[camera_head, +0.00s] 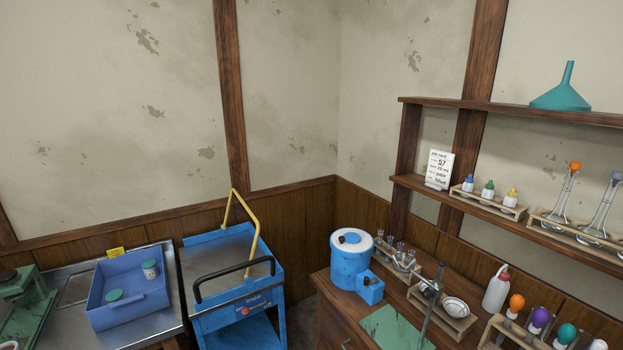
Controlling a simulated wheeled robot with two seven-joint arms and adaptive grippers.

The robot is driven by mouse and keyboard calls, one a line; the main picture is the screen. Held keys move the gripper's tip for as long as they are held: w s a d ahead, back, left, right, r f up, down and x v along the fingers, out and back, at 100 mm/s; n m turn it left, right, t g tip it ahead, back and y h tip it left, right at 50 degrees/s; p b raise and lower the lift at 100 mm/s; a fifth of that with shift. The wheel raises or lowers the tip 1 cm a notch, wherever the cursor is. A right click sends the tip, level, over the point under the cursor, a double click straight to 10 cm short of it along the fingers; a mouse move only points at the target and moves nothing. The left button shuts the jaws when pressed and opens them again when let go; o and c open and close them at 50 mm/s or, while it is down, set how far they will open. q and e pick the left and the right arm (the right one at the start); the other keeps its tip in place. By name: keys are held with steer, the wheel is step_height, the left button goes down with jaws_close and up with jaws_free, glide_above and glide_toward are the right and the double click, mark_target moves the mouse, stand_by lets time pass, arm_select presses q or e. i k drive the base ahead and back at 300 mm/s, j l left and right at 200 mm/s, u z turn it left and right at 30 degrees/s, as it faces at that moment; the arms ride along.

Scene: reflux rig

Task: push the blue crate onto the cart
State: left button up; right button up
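The blue crate (126,314) sits on the metal-topped table at the left. It holds a jar with a pale green lid (149,269) and another green-lidded item (114,295). The blue cart (217,245) stands just right of that table. It has a flat grey top, a black handle at the front and a yellow bar rising over its right side. A lower blue shelf shows beneath. The crate is beside the cart, not on it. Neither of my grippers shows in the head view.
The metal table (158,328) has a green device (25,310) at its left edge and a yellow tag (116,252) behind the crate. The wooden bench (335,295) at the right carries a blue drum (350,262), racks and glassware. A narrow floor gap separates cart and bench.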

mark_target(143, 297)
steer(key=u, duration=1.35)
